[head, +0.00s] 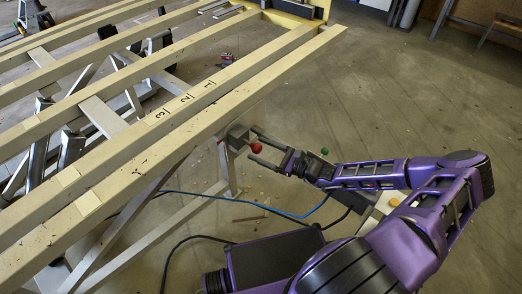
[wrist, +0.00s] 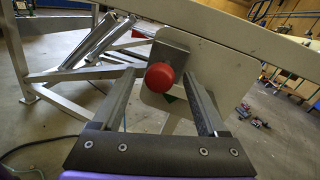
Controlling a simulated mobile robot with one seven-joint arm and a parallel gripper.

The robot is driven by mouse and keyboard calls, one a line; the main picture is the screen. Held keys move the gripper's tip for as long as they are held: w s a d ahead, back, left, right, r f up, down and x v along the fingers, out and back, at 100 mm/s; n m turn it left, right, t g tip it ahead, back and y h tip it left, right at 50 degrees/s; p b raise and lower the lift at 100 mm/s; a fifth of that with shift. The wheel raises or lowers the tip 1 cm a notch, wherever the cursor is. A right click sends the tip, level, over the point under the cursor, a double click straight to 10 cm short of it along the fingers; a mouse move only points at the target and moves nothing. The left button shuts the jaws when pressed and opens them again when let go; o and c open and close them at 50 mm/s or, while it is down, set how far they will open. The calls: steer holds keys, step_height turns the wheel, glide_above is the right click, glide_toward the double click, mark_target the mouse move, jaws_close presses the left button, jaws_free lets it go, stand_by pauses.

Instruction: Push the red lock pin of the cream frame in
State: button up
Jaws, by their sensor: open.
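The red lock pin (head: 256,148) is a round red knob on a grey block (head: 238,136) under the near rail of the cream frame (head: 180,130). In the wrist view the red lock pin (wrist: 160,76) faces me, in front of a light plate with the grey block (wrist: 172,55) behind it. My gripper (head: 262,146) is open, with its fingers pointing at the knob. In the wrist view the gripper's fingers (wrist: 160,85) stand to the left and right of the knob, with space on both sides. I cannot tell how far the pin sticks out.
The cream rail (wrist: 235,48) runs just above the knob. Frame legs (head: 226,165) stand below the rail. A blue hose (head: 260,206) and black cables lie on the floor below my arm. The floor at the right back is open.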

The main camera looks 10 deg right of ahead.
steer(key=shift+w+a, duration=0.1)
jaws_close()
stand_by(0.4)
stand_by(1.0)
